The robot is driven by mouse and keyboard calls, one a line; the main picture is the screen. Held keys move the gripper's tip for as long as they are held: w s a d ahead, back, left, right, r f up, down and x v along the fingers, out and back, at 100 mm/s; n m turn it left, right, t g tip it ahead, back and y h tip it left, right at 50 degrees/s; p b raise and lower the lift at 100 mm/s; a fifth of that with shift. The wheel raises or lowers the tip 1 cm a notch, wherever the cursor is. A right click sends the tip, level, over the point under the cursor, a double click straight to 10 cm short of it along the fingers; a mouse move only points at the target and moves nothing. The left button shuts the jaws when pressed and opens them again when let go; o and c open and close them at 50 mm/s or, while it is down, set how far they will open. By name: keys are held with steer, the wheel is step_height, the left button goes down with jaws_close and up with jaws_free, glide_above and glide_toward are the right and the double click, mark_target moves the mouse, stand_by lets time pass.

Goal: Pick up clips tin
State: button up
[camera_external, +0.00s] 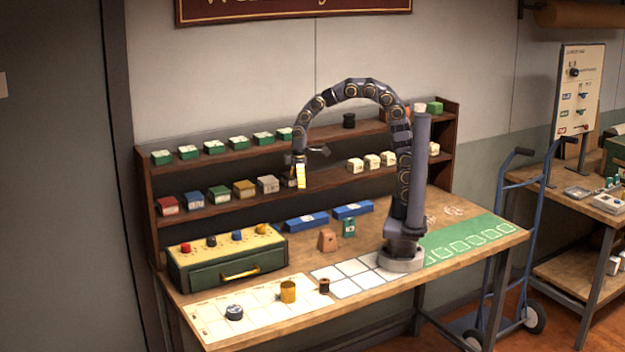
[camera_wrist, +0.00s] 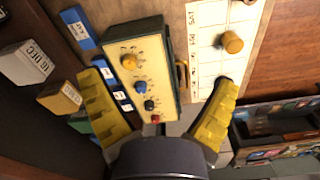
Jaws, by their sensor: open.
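I cannot read which item is labelled as the clips tin. A round dark-blue tin with a pale top (camera_external: 234,312) sits on the white grid sheet at the table's front left. A gold cylinder (camera_external: 288,291) stands on the same sheet to its right; it also shows in the wrist view (camera_wrist: 232,42). My gripper (camera_external: 301,176) hangs above the table in front of the shelves, with its yellow fingers pointing down. In the wrist view its fingers (camera_wrist: 163,75) are spread wide with nothing between them. The round tin is not clear in that view.
A green box with a yellow knobbed top (camera_external: 227,262) stands at the table's left; its top (camera_wrist: 140,60) lies beyond my fingers. A dark spool (camera_external: 324,286) is beside the gold cylinder. Shelves behind hold several small boxes. Blue boxes (camera_external: 307,221) lie at the back.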

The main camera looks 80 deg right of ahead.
steer(key=w+a+f+n, duration=0.2)
steer(key=w+a+f, duration=0.2)
steer(key=w+a, duration=0.2)
steer(key=n+y, duration=0.4)
steer(key=n, duration=0.4)
glide_above(235, 308)
steer(key=d, duration=0.3)
steer(key=shift+t, duration=0.3)
steer(key=f, duration=1.1)
steer(key=s+f, duration=0.1)
steer(key=f, duration=0.4)
steer(key=shift+f, duration=0.35)
steer(key=shift+x, duration=3.85)
steer(key=shift+w+a+r, duration=0.1)
steer(key=shift+w+a, duration=0.05)
steer(key=c, duration=1.2)
